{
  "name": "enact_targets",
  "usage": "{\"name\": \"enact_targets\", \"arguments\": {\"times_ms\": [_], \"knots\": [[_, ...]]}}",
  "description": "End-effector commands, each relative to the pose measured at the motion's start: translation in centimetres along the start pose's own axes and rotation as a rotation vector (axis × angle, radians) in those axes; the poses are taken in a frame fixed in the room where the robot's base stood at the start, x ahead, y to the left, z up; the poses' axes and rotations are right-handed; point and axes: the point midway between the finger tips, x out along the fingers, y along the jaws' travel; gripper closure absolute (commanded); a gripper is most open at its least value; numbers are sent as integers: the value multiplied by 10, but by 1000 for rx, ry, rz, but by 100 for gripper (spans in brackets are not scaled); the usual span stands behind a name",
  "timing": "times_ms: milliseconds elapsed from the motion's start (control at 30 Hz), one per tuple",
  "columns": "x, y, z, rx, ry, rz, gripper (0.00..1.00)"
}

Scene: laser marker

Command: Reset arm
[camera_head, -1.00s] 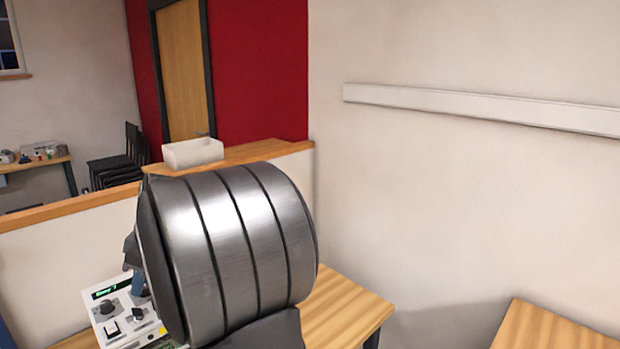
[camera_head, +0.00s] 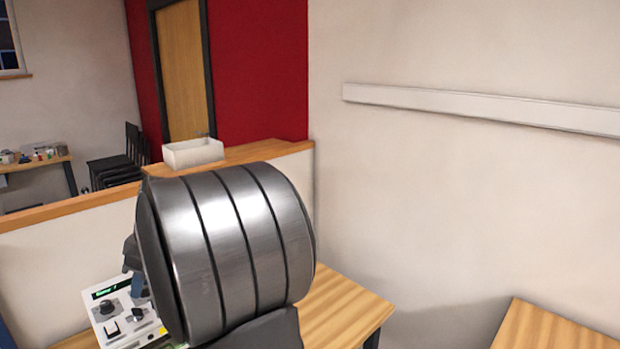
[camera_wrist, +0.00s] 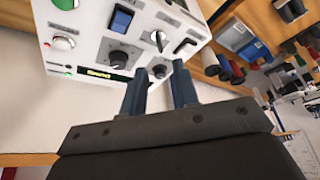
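My gripper (camera_wrist: 159,70) shows in the wrist view as two dark blue fingers with a clear gap between them and nothing held. In the head view the box (camera_head: 118,328) is at the lower left, partly hidden behind my large metallic arm joint. The fingers are mostly hidden there.
A wooden table (camera_head: 345,305) lies behind my arm, with another (camera_head: 550,330) at the lower right. A low partition carries a white open bin (camera_head: 193,153). In the wrist view, bins and spools (camera_wrist: 240,40) are at the right.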

Motion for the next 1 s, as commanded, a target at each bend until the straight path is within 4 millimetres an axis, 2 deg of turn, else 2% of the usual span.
{"name": "enact_targets", "arguments": {"times_ms": [100,367,1000], "knots": [[26,-1,0,0,-2,-4,72],[76,-1,0,5,-2,0,72],[71,-3,-1,402,0,167,72]]}}
